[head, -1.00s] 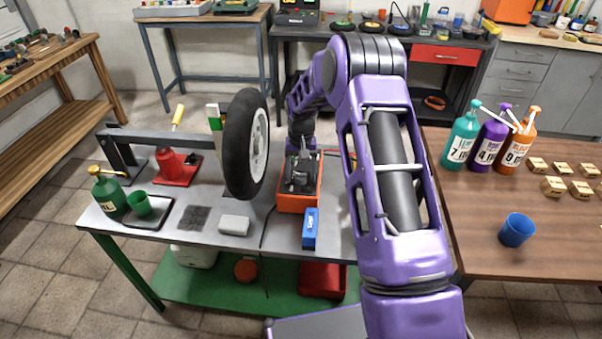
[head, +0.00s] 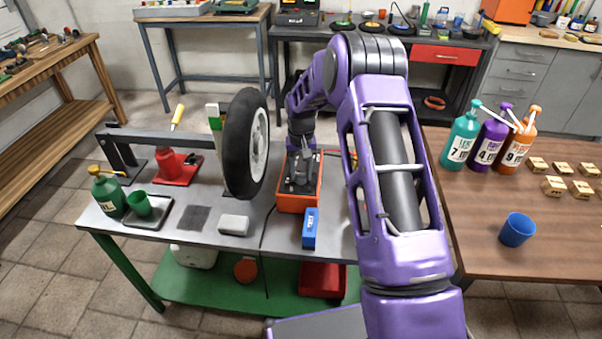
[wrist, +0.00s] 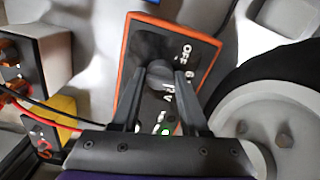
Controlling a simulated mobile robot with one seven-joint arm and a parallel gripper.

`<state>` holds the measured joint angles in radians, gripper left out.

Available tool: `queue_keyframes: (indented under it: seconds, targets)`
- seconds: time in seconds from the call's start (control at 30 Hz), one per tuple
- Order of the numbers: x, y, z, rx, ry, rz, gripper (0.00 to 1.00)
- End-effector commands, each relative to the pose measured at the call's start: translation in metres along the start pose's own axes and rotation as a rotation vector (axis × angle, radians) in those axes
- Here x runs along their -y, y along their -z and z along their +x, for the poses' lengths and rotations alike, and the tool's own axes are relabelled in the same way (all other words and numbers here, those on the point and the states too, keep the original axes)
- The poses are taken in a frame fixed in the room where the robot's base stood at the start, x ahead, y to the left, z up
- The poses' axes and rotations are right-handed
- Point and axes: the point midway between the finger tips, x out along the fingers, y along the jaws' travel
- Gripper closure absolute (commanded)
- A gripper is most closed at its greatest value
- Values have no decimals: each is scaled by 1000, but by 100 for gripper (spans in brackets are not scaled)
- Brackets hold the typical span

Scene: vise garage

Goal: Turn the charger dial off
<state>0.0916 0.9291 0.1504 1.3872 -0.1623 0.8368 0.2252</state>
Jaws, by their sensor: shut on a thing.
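The charger (head: 298,204) is an orange box with a dark face on the grey workbench, beside the upright wheel. In the wrist view, the charger face (wrist: 205,50) shows white lettering that includes OFF, and a small green-lit spot near the fingers. My gripper (head: 299,181) is over the charger in the head view. In the wrist view, my gripper (wrist: 168,72) is shut on the dark dial (wrist: 152,48). The fingers hide part of the dial, and I cannot tell which mark it points to.
The black-tyred wheel (head: 242,145) stands close to the left of the charger. A blue box (head: 310,229) is just in front of it. Red and black cables (wrist: 40,118) run nearby in the wrist view. A grey block (head: 234,225) lies on the bench.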

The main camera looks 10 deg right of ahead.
Motion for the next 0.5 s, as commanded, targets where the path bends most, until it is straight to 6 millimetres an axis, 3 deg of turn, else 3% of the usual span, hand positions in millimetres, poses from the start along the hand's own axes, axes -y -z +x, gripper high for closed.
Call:
queue_keyframes:
  seconds: [0.5]
  targets:
    - [0, 0, 1, 1, 1, -423, 100]
